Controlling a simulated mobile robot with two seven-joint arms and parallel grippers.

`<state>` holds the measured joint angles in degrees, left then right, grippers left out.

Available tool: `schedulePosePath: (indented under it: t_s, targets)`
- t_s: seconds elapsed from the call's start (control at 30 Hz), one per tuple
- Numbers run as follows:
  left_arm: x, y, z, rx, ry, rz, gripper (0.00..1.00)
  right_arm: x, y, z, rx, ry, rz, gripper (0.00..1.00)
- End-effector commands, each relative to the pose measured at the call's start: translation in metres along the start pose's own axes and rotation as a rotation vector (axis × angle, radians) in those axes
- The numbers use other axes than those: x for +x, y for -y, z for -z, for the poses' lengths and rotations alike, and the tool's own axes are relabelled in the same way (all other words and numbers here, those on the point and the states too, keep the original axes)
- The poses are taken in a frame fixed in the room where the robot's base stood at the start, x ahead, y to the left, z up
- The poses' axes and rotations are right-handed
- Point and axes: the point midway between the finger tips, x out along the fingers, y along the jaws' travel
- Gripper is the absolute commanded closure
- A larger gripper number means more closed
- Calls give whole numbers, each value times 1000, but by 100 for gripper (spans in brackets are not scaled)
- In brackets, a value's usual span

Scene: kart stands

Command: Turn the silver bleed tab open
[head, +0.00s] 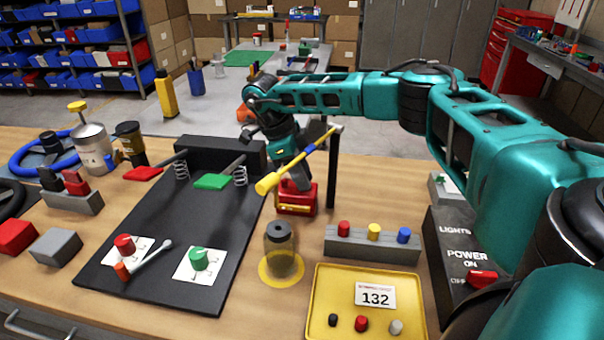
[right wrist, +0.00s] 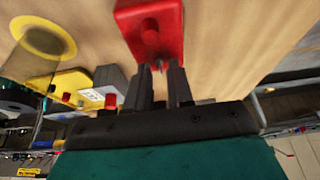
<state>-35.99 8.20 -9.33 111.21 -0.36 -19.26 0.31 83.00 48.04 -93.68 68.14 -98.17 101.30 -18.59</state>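A red block (head: 297,200) with a yellow strip on its front stands on the wooden bench; it also shows in the right wrist view (right wrist: 170,15). In the head view I cannot make out the tab, as my right gripper (head: 300,182) covers the block's top. In the right wrist view its two dark fingers (right wrist: 161,70) are apart, close to the small piece; I cannot tell whether they touch. My left gripper is not in view.
A yellow and blue lever (head: 290,170) on a dark post crosses in front of my right gripper. A black pedal board (head: 160,240), a dark jar (head: 281,245), a grey button block (head: 372,247) and a yellow tray (head: 350,285) stand around the block.

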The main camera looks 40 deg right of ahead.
Motion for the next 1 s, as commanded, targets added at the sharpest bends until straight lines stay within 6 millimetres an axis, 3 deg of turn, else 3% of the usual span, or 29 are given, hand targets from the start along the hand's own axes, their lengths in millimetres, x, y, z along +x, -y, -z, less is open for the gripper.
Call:
schedulePosePath:
  t_s: [0.27, 0.43, 0.8, 1.0]
  targets:
    - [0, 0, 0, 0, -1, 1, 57, 0, 0, 0, 1, -1, -1, 71]
    - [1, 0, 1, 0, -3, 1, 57, -11, 0, -1, 1, 2, 1, 71]
    - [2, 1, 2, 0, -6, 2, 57, -90, 0, -1, 1, 3, 2, 71]
    - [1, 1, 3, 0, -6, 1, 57, -120, 0, 0, 1, 0, 1, 71]
